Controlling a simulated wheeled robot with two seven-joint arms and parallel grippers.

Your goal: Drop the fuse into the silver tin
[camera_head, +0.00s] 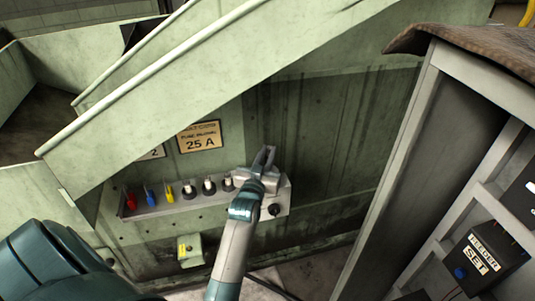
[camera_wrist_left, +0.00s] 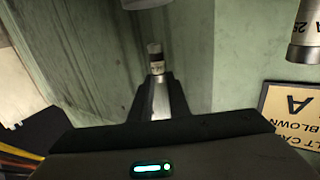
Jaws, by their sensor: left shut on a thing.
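My left gripper (camera_head: 266,158) is over the right end of the fuse shelf, in front of the green machine wall. It is shut on a fuse (camera_wrist_left: 155,54), seen in the left wrist view as a small cylinder with a dark cap and pale body beyond the fingers (camera_wrist_left: 157,92). In the head view the gripper hides most of this fuse. I cannot make out the silver tin in either view. My right gripper is not in view.
A pale shelf (camera_head: 155,210) holds red, blue and yellow pieces and several dark-and-white fuses (camera_head: 209,186). A "25 A" sign (camera_head: 199,137) is above. A sloping green panel (camera_head: 200,85) overhangs. A grey cabinet frame (camera_head: 385,185) stands at the right.

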